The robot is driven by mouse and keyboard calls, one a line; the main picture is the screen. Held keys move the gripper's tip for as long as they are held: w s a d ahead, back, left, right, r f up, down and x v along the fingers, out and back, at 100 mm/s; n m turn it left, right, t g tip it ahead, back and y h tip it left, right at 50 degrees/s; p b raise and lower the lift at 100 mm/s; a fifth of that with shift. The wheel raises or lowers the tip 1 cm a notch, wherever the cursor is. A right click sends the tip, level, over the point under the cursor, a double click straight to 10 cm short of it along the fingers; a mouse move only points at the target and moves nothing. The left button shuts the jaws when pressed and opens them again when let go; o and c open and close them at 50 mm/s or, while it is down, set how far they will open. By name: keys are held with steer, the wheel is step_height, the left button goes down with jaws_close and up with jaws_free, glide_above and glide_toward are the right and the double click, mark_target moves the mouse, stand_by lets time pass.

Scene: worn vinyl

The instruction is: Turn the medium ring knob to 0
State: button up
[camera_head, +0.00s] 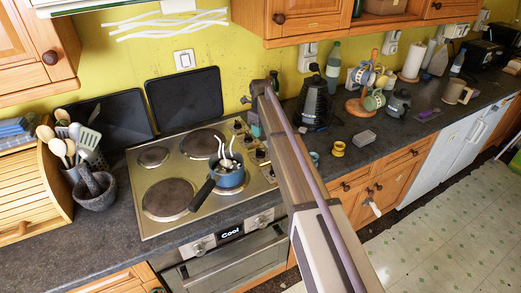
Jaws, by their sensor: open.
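The steel hob (150,228) is set in the dark worktop and has several round rings of different sizes. A row of dark knobs runs along its right edge; one knob (238,127) shows at the back and another (261,156) nearer the front. I cannot read their marks or tell which serves the medium ring. A blue pan (230,181) with utensils in it stands on the front right ring. My gripper (255,124) is small in view above the hob's right edge near the back knobs. It is open and empty, and my arm hides part of that area.
The oven (235,263) below has its own knobs and a display reading "Cool". The pan's black handle (202,195) points front left.

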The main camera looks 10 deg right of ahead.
mark_target(261, 149)
step_height(261, 149, down, 11)
steer(key=b, duration=1)
steer(key=shift+b, duration=0.35)
steer(key=shift+r, duration=0.15)
steer(key=shift+s, duration=0.1)
steer(key=shift+c, duration=0.3)
jaws_close()
